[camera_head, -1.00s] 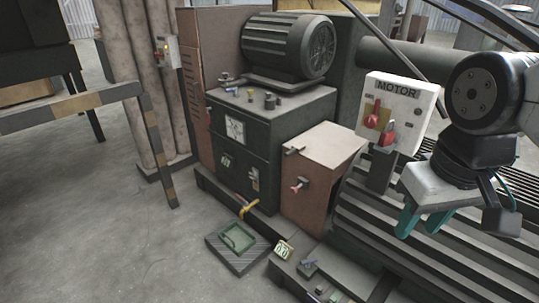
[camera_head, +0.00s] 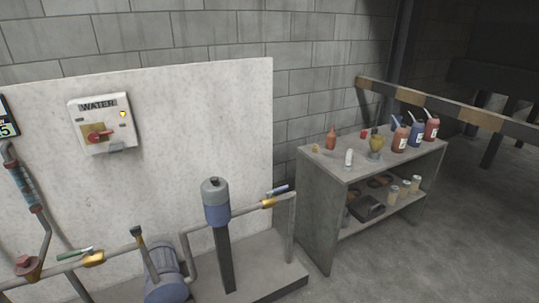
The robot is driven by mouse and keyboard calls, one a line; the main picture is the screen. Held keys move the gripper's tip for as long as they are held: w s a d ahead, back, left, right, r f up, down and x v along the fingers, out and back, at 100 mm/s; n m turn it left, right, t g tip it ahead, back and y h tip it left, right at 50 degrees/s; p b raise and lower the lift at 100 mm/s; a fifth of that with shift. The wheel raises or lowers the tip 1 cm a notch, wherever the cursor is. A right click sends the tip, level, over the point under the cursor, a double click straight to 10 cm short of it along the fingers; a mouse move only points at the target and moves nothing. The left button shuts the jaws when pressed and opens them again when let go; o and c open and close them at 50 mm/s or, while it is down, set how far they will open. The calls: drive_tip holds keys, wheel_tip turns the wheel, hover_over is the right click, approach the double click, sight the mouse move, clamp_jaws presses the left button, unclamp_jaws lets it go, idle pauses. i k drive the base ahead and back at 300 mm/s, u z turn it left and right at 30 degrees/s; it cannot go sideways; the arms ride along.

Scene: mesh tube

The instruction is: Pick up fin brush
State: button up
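I cannot make out a fin brush for certain in the head view. A grey shelf unit (camera_head: 320,165) stands right of centre with small items on its top and lower shelf. On the lower shelf lies a dark, blocky item (camera_head: 367,207), too small and dark to name. A small white item (camera_head: 349,159) stands near the top's front edge. My gripper is out of view.
A pale panel carries a WATER switch box (camera_head: 101,124). Pipes with valves, a blue-grey cylinder (camera_head: 216,202) and a blue pump (camera_head: 167,277) stand before it. Bottles (camera_head: 400,138) crowd the shelf top's right. A striped rail (camera_head: 440,104) runs behind. Floor at lower right is clear.

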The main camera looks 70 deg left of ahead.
sight(349, 156)
drive_tip(key=u, duration=1.75)
